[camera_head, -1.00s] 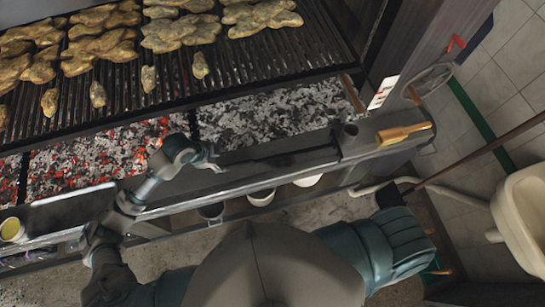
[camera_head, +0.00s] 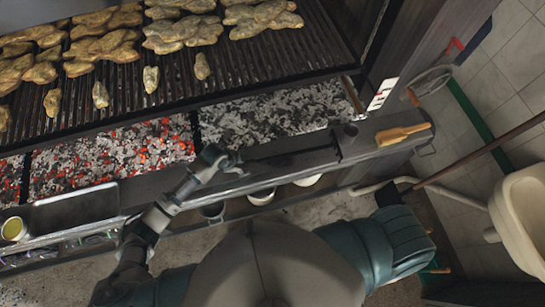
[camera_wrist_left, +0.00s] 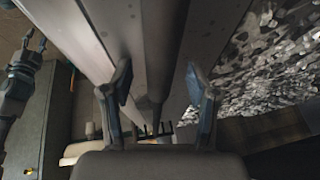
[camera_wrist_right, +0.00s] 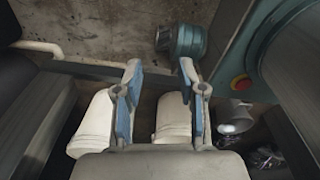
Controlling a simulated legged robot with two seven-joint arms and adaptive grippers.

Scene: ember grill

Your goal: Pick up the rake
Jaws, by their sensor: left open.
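The rake (camera_head: 300,152) is a thin dark rod with a short crosswise head at its right end, lying along the grill's front ledge. My left gripper (camera_head: 228,161) is at the left end of the rake's handle, over the ledge. In the left wrist view the left gripper (camera_wrist_left: 158,76) is open, its two fingers apart, with the dark rake (camera_wrist_left: 157,112) running away between them. Whether the fingers touch the handle cannot be told. My right gripper (camera_wrist_right: 160,70) is open and empty in the right wrist view, outside the head view.
The grill grate (camera_head: 200,80) with several pieces of meat is at the back, with glowing coals (camera_head: 110,155) below its front edge. A wooden-handled brush (camera_head: 402,135) lies right of the rake. A metal tray (camera_head: 75,208) and yellow cup (camera_head: 14,229) sit left. White buckets (camera_wrist_right: 172,118) stand below.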

